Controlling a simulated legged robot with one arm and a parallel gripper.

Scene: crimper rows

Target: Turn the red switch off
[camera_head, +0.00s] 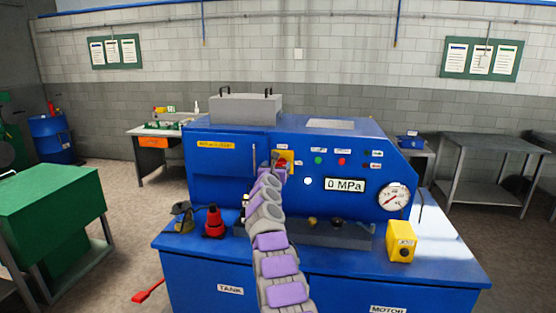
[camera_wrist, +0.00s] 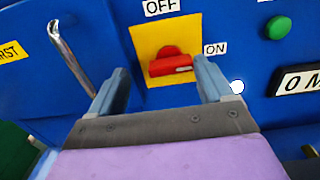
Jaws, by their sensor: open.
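The red switch (camera_wrist: 171,65) sits on a yellow plate (camera_wrist: 148,39) on the blue machine's front panel. Its handle lies about horizontal, with its end toward the ON label (camera_wrist: 215,48) on the right. The OFF label (camera_wrist: 161,7) is above the plate. My gripper (camera_wrist: 161,76) is open, with one finger on each side of the switch in the wrist view. Nothing is between the fingers that I can see held, and contact with the switch cannot be told. In the head view my gripper (camera_head: 275,165) partly hides the switch and its yellow plate (camera_head: 286,156).
A metal handle (camera_wrist: 70,58) stands out left of the switch. A green button (camera_wrist: 278,27) and a pressure display (camera_head: 345,185) reading 0 MPa are to the right. A red cone-shaped object (camera_head: 214,222) and a yellow box (camera_head: 401,241) stand on the machine's ledge.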

